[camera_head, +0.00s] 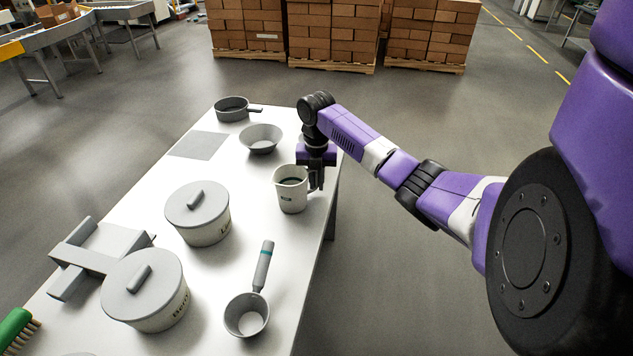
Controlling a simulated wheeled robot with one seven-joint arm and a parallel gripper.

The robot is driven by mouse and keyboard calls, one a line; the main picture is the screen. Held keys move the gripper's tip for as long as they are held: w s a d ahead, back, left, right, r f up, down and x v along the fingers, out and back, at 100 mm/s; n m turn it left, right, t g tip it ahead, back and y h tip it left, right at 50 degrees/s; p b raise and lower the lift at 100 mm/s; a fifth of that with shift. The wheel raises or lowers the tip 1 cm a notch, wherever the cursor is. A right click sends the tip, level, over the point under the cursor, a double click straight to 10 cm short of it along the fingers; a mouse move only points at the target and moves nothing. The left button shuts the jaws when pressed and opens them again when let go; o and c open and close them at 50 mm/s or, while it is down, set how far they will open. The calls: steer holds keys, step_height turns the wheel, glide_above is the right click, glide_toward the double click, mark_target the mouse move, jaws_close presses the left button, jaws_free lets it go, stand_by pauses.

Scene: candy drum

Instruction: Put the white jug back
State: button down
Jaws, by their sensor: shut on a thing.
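The white jug (291,192) is upright at the right side of the white table, with a small dark label on its front and a dark inside. My gripper (316,182) comes down from above at the jug's right side and is shut on it, at what looks like its handle. The fingers hide that side of the jug. I cannot tell whether the jug's base touches the table or is slightly above it.
On the table (232,280) are two lidded pots, (200,222) and (150,300), a scoop (247,312), a grey bowl (261,139), a dark pan (232,108), a flat grey square (198,146), a grey stand (88,255) and a green brush (14,328).

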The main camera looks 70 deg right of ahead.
steer(key=shift+f, duration=0.1)
steer(key=c, duration=1.4)
jaws_free()
step_height(320, 180, up, 12)
steer(key=shift+r+b, duration=0.2)
steer(key=shift+b, duration=0.4)
